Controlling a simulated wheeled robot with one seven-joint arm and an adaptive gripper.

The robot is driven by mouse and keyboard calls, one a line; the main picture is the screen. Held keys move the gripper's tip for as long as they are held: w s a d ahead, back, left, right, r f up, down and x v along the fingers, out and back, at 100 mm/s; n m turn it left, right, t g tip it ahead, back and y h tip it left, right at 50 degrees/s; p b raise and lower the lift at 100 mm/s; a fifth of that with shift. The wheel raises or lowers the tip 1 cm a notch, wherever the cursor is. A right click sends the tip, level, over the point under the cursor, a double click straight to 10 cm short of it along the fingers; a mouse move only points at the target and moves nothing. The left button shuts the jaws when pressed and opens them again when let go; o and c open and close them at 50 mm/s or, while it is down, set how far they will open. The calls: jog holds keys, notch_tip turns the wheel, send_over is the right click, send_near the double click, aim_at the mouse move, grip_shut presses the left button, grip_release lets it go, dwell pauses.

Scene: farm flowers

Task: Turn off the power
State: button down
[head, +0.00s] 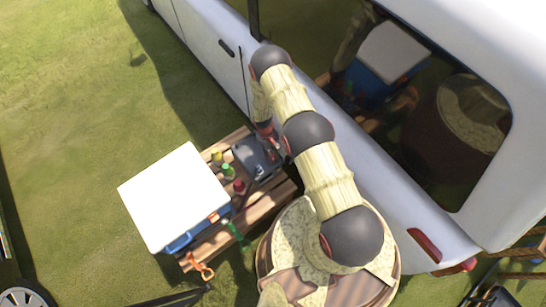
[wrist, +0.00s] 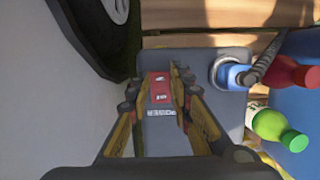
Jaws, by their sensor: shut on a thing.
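A grey power box (head: 252,160) lies on the wooden pallet table beside the white car, and it fills the middle of the wrist view (wrist: 215,95). A red switch (wrist: 158,88) with white markings and a grey, labelled part below it stands on the box. My gripper (wrist: 158,80) has its yellow fingers closed in on either side of the switch, reaching down to the box. A blue plug (wrist: 234,76) with a dark cable sits in a round socket to the right. In the head view, my gripper (head: 268,137) is over the box, and the switch is mostly hidden.
The white car (head: 215,45) stands close along the left of the wrist view. A blue cooler with a white lid (head: 175,195) is on the wooden table (head: 258,215). Grass lies around.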

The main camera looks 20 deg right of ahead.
jog(key=shift+w+r, duration=0.1)
jog(key=shift+w, duration=0.05)
jog(key=c, duration=1.8)
grip_release()
jog(key=shift+d, duration=0.1)
jog(key=shift+c, duration=0.2)
jog(key=shift+o, duration=1.1)
jog(key=v, duration=1.2)
